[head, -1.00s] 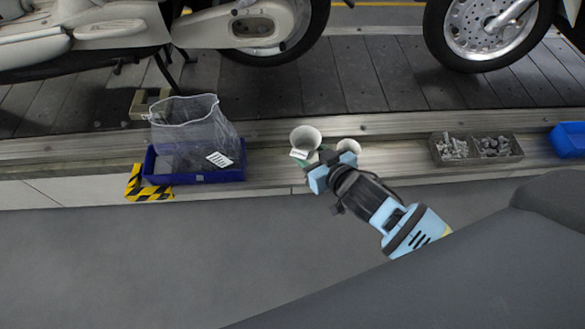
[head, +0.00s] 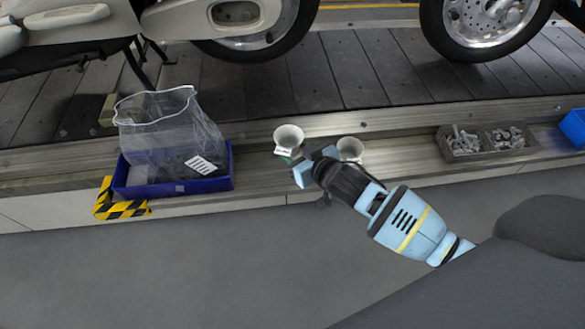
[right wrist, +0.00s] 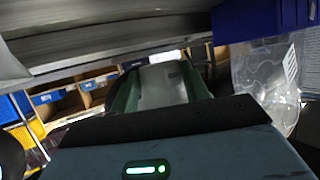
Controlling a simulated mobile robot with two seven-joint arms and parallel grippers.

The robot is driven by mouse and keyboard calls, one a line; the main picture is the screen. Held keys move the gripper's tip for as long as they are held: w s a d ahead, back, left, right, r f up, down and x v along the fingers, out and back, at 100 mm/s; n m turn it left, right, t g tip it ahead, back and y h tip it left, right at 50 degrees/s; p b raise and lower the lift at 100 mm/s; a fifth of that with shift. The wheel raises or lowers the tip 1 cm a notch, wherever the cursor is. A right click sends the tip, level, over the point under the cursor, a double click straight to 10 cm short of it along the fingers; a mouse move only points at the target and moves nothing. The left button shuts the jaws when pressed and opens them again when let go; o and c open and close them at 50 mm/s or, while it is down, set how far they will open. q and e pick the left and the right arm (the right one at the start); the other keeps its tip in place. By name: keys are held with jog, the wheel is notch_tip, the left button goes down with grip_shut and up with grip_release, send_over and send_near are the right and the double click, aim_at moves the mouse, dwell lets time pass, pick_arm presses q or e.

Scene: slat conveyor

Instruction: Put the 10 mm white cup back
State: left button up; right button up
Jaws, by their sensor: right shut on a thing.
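A white cup (head: 289,135) with a small label stands out at the tip of my right gripper (head: 294,161) in the head view. The label is too small to read. The gripper is shut on this cup, and a bit of green finger pad shows below it. In the right wrist view, a pale grey-white surface of the cup (right wrist: 164,86) lies between the two green pads. A second white cup (head: 350,149) is to the right, partly hidden behind my right gripper, by the conveyor's edge ledge. My left gripper is not in view.
A blue bin (head: 205,184) with a clear bag (head: 165,130) stands on the ledge at left, beside a yellow-black striped marker (head: 122,208). A grey two-part tray (head: 484,152) of metal parts and a blue bin (head: 574,127) are at right. Motorcycles stand on the slats behind.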

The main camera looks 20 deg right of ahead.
notch_tip(320, 180, down, 2)
jog(key=shift+f+b, duration=0.1)
jog(key=shift+b, duration=0.2)
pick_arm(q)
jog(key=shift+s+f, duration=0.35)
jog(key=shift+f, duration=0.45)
pick_arm(e)
jog(key=shift+f, duration=0.15)
